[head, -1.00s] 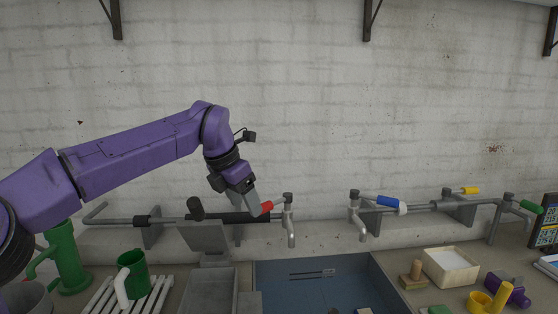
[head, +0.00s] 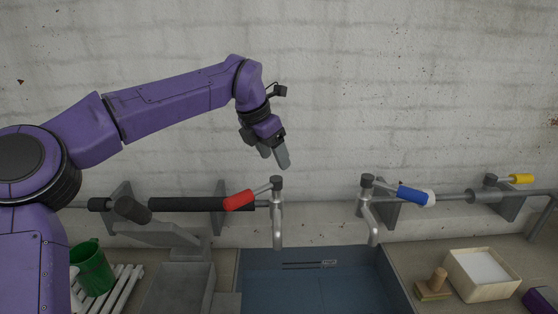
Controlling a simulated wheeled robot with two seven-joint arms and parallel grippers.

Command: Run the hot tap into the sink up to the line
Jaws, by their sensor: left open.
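The tap with the red lever (head: 239,200) stands over the left part of the sink, its lever pointing left and slightly down. Its grey spout (head: 278,232) points down, and I see no stream under it. The blue-lever tap (head: 414,195) stands to the right, its lever pointing right. The sink (head: 310,293) has blue-grey walls. My right gripper is out of view.
A pipe with a black sleeve (head: 185,204) runs along the wall left of the taps. A green mug (head: 92,268) stands on a white rack at left. A wooden stamp-like block (head: 433,287) and a pale box (head: 482,273) stand right of the sink. A yellow lever (head: 521,179) is far right.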

